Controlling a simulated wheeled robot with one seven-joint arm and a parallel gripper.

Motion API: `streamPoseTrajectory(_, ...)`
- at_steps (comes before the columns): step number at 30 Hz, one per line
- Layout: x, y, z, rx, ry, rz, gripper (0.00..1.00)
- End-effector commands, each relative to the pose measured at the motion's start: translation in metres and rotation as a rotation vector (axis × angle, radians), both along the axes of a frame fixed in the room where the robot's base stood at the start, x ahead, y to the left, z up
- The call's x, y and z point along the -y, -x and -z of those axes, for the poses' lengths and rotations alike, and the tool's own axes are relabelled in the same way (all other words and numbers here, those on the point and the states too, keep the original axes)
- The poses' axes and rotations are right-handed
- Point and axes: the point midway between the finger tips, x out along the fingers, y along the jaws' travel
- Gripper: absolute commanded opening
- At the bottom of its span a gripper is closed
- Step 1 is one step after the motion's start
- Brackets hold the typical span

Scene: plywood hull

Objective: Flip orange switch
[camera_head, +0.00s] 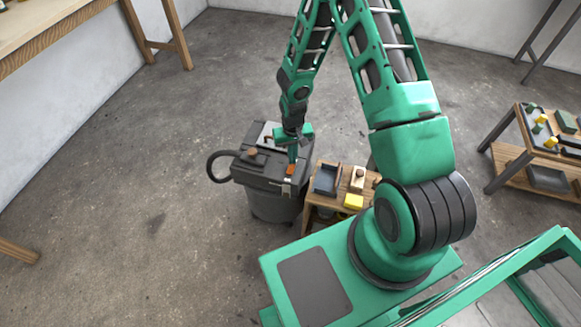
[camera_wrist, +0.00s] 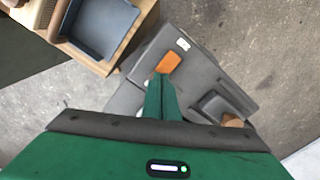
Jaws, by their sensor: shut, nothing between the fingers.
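The orange switch (camera_head: 291,169) sits on the top of a dark grey vacuum-like canister (camera_head: 258,183), near its right edge. In the wrist view the orange switch (camera_wrist: 169,62) is a small rectangle on the canister's grey lid (camera_wrist: 205,72). My gripper (camera_head: 293,157) points down over the lid. In the wrist view my gripper (camera_wrist: 161,78) is shut and empty, with its green fingertips right beside the switch's lower left edge. I cannot tell whether they touch it. Part of the switch may be hidden behind the fingertips.
A black hose (camera_head: 217,160) curves from the canister's left side. Another wooden table (camera_head: 508,160) is at far right. Floor on the left is clear.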

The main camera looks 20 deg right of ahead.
Motion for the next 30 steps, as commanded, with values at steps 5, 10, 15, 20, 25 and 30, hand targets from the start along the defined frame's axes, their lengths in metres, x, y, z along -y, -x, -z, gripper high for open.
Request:
streamPoseTrajectory(5,0.0,0.0,0.0,0.0,0.0,0.0,0.0)
streamPoseTrajectory(10,0.0,0.0,0.002,0.0,0.0,0.0,0.0)
streamPoseTrajectory(15,0.0,0.0,0.005,0.0,0.0,0.0,0.0)
streamPoseTrajectory(20,0.0,0.0,0.007,0.0,0.0,0.0,0.0)
streamPoseTrajectory(25,0.0,0.0,0.009,0.0,0.0,0.0,0.0)
streamPoseTrajectory(30,0.0,0.0,0.011,0.0,0.0,0.0,0.0)
